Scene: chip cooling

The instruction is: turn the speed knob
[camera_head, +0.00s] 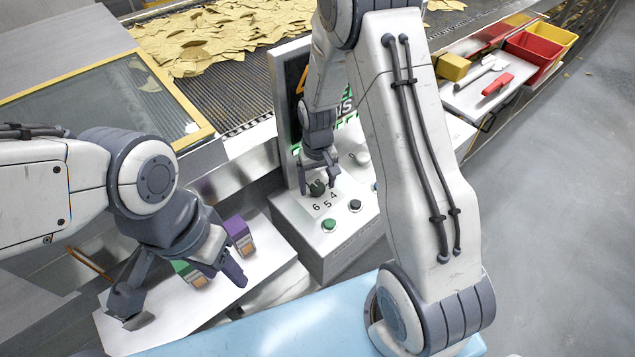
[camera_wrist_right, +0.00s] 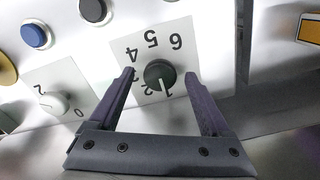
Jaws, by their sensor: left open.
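A dark round knob (camera_head: 317,188) sits on a white numbered dial on the control box. In the right wrist view the knob (camera_wrist_right: 159,74) has a white pointer line toward the low end of its 1 to 6 scale. My right gripper (camera_head: 320,180) is over this dial. In the right wrist view its two fingers (camera_wrist_right: 160,80) are open, one on each side of the knob, with gaps visible. Whether the tips reach down to the knob's height cannot be told. My left gripper (camera_head: 183,292) is open and empty, over the white surface at lower left.
A pale knob (camera_wrist_right: 54,104) has its own dial beside the dark one. A green button (camera_head: 329,225) and a black button (camera_head: 355,206) are in front; a blue button (camera_wrist_right: 36,36) is nearby. A purple box (camera_head: 238,232) stands near my left gripper. A screen rises behind the dials.

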